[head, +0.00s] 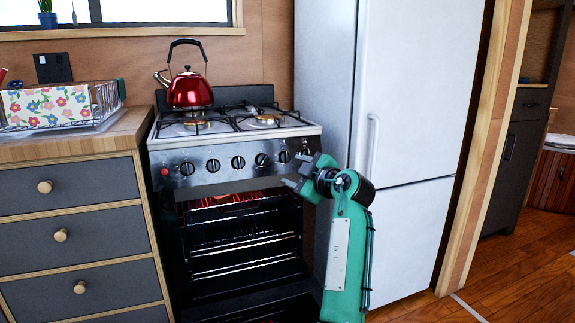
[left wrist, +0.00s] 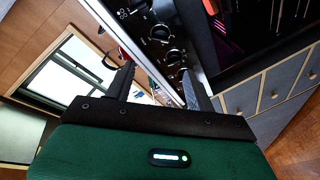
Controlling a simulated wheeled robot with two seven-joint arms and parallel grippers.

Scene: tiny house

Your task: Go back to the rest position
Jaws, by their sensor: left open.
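My left gripper (head: 292,174) is in front of the stove's control panel, near its right-hand knobs, with its green arm (head: 348,250) rising from the bottom of the head view. Its fingers are apart and nothing is between them. In the left wrist view the two open dark fingers (left wrist: 158,88) point toward the stove front (left wrist: 160,40), with knobs close by. I cannot tell whether a finger touches a knob. My right gripper is not in view.
The oven (head: 240,245) is open and glows red inside, its door lowered. A red kettle (head: 190,91) stands on the hob (head: 230,122). A white fridge (head: 415,100) is right of the stove, grey drawers (head: 75,225) left. Wooden floor (head: 520,270) is clear at right.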

